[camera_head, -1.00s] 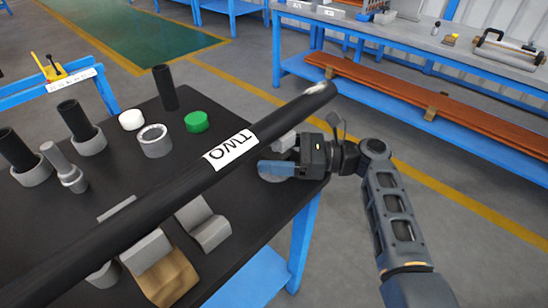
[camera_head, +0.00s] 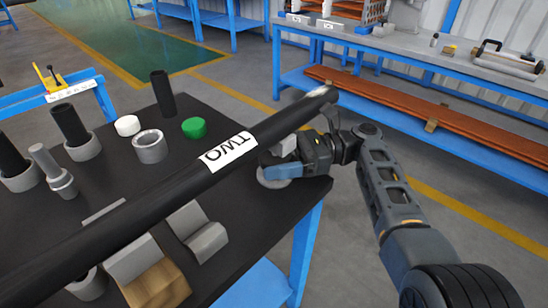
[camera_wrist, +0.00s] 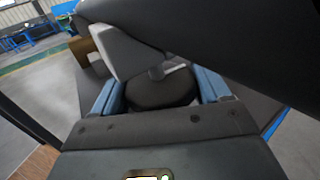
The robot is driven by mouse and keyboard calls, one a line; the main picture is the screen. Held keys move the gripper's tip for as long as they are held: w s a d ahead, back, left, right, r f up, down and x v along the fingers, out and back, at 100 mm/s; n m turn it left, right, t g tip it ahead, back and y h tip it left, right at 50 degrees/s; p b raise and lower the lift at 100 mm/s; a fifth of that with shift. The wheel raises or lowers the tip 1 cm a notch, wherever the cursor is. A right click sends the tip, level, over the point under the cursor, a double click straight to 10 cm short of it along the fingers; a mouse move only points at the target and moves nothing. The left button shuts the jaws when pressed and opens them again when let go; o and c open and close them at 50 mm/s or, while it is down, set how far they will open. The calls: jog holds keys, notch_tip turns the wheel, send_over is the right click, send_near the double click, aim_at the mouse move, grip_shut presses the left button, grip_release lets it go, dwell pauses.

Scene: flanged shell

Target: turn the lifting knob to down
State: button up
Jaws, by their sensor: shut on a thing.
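A dark round knob (camera_wrist: 160,90) sits between the two blue fingers of my gripper (camera_wrist: 160,96) in the wrist view. My gripper is shut on it. In the head view my gripper (camera_head: 284,170) is at the right end of the black table, beside and partly under a long black bar labelled TWO (camera_head: 228,150). A grey round base (camera_head: 272,182) shows under the fingers. The knob itself is hidden by the fingers in the head view, and I cannot read any up or down mark.
The black table (camera_head: 240,240) holds a grey ring (camera_head: 150,147), a green cap (camera_head: 194,128), a white cap (camera_head: 127,125) and several tubes. The bar crosses close above my gripper. A blue-framed workbench (camera_head: 400,52) stands behind. Floor is clear right of the table.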

jog(key=o, duration=1)
jog(key=shift+c, duration=0.2)
jog(key=shift+b+v, duration=0.6)
jog(key=shift+v, duration=3.25)
